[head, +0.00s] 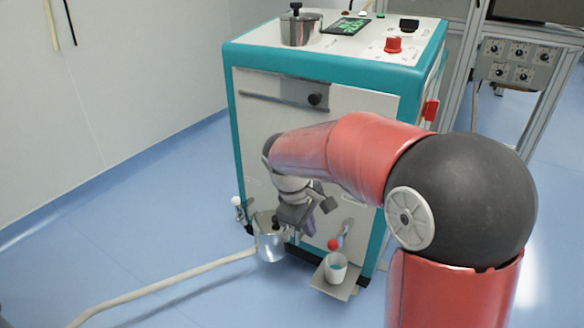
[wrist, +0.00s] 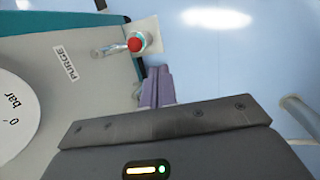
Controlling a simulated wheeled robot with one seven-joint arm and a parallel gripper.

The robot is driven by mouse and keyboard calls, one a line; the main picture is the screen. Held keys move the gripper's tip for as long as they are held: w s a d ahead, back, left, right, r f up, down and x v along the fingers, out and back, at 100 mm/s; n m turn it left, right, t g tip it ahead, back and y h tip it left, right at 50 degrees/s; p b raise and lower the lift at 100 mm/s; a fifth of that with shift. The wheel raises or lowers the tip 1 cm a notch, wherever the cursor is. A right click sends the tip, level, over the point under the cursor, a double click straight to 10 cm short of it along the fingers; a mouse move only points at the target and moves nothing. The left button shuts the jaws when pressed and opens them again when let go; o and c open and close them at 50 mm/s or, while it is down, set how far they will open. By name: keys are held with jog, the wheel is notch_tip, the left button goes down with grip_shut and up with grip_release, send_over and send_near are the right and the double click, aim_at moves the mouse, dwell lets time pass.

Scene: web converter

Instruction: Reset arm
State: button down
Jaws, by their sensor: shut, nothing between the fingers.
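My arm is bent in front of the teal and white machine (head: 315,105) in the head view. My gripper (head: 305,225) hangs low by the machine's lower front, beside a metal pot (head: 268,245). In the wrist view my gripper's purple fingers (wrist: 156,88) are together with nothing between them. A red-knobbed valve (wrist: 134,45) and the PURGE label (wrist: 66,64) show past the fingers. Part of a round gauge marked bar (wrist: 12,115) is at the left edge. My forearm hides part of the machine's front.
A white cup (head: 336,268) stands on a small shelf under the red-knobbed valve. A pale hose (head: 165,288) runs along the blue floor from the pot. A red knob (head: 393,45) and a lidded pot (head: 300,27) are on the machine's top. The floor at left is mostly clear.

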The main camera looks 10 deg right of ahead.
jog(key=s+d+r+m+t+y+p, duration=0.1)
jog(key=s+r+m, duration=0.4)
jog(key=s, duration=0.5)
jog(key=s+d+r+m+t+y+p, duration=0.2)
jog(key=s+d+r+m+t+p, duration=0.1)
jog(key=s, duration=0.7)
jog(key=shift+d+r+m+t+p, duration=0.45)
jog(key=shift+d+r+m, duration=0.8)
jog(key=shift+r, duration=0.6)
jog(key=shift+a, duration=0.1)
